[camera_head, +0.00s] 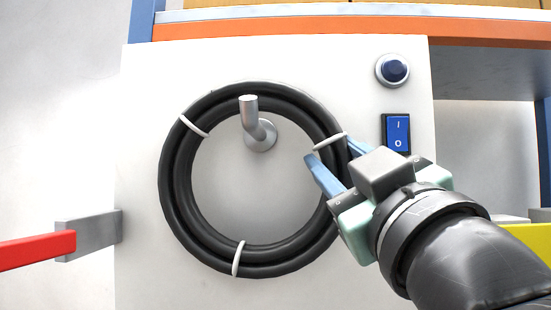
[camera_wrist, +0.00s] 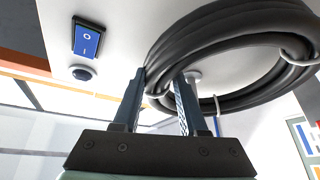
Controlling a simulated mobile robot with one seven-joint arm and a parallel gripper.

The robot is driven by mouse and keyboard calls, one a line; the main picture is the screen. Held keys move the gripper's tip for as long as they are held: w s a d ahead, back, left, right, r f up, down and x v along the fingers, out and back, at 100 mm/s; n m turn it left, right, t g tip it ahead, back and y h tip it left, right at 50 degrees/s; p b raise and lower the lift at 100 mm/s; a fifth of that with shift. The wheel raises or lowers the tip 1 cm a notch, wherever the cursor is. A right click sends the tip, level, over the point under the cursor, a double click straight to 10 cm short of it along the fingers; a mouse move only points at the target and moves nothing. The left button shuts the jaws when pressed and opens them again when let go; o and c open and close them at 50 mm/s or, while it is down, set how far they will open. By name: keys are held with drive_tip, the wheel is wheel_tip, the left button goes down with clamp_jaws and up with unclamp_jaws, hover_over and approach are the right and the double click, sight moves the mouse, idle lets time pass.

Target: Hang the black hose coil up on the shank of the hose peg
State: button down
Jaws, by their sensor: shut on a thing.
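The black hose coil (camera_head: 178,200) is a ring of several turns bound with white ties, in front of the white panel. My gripper (camera_head: 336,156) is shut on its right side, near a white tie. In the wrist view the coil (camera_wrist: 225,30) passes between the fingers (camera_wrist: 160,80). The grey metal hose peg (camera_head: 252,120) stands out from the panel inside the ring's opening, towards its top. Its upturned tip overlaps the coil's upper band in the head view. I cannot tell whether the coil touches the shank.
A blue rocker switch (camera_head: 396,134) and a dark blue round button (camera_head: 393,70) sit on the white panel (camera_head: 140,90), right of the coil. A red handle (camera_head: 38,249) on a grey block juts out at lower left. An orange shelf beam (camera_head: 300,28) runs above.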

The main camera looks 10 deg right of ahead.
drive_tip(key=shift+r, duration=0.1)
drive_tip(key=shift+c, duration=1.8)
unclamp_jaws()
drive_tip(key=shift+s, duration=0.1)
drive_tip(key=shift+f, duration=0.2)
drive_tip(key=b+v, duration=0.4)
drive_tip(key=v, duration=0.8)
drive_tip(key=shift+s+b, duration=0.3)
drive_tip(key=shift+s, duration=0.1)
drive_tip(key=shift+d, duration=0.1)
